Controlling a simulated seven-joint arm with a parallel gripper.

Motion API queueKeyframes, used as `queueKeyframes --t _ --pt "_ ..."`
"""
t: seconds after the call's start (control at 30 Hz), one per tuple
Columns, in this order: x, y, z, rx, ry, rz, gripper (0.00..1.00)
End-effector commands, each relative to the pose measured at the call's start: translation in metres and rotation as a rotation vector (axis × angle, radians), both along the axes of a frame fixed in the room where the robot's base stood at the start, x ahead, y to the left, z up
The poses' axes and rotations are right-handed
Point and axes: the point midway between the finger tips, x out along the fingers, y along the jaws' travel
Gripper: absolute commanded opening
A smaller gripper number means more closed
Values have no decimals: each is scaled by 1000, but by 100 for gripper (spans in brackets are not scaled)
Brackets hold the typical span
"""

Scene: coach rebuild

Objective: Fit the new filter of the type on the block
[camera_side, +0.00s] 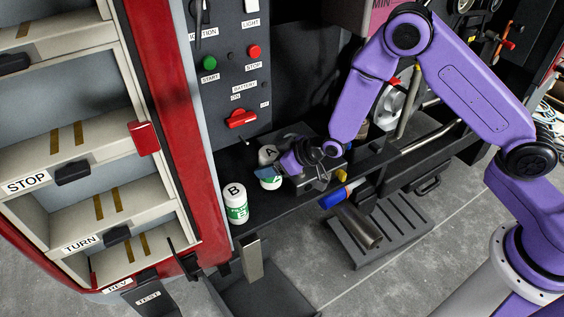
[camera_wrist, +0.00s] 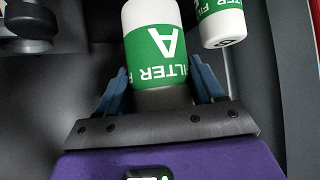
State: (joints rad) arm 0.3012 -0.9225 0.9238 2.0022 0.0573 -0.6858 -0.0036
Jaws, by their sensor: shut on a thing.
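My gripper (camera_side: 280,173) is shut on the A filter (camera_side: 270,184), a white canister with a green label, at the shelf by the panel. In the wrist view, the A filter (camera_wrist: 155,45) sits between the blue fingers of my gripper (camera_wrist: 160,78), its letter upside down. In the side view my fingers cover its middle, and I cannot tell whether it touches the shelf. The B filter (camera_side: 236,204), also white and green, stands upright on the shelf to the left. Another filter (camera_wrist: 222,22) shows at the upper right in the wrist view. I cannot make out a type mark on the block.
A dark grey box-like part (camera_side: 308,184) is just right of my gripper. A red-edged cabinet (camera_side: 160,130) bounds the left.

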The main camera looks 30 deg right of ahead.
Motion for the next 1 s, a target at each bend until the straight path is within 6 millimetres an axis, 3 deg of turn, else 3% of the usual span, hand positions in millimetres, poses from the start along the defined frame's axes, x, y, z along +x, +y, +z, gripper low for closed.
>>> queueKeyframes --t 0.2,0.43,0.7,1.0 --pt "8 -15 52 17 -7 95 33" --pt "10 -32 89 17 -10 170 33" --pt "14 -55 117 8 -12 219 33" --pt "30 -85 133 -5 -11 221 33"
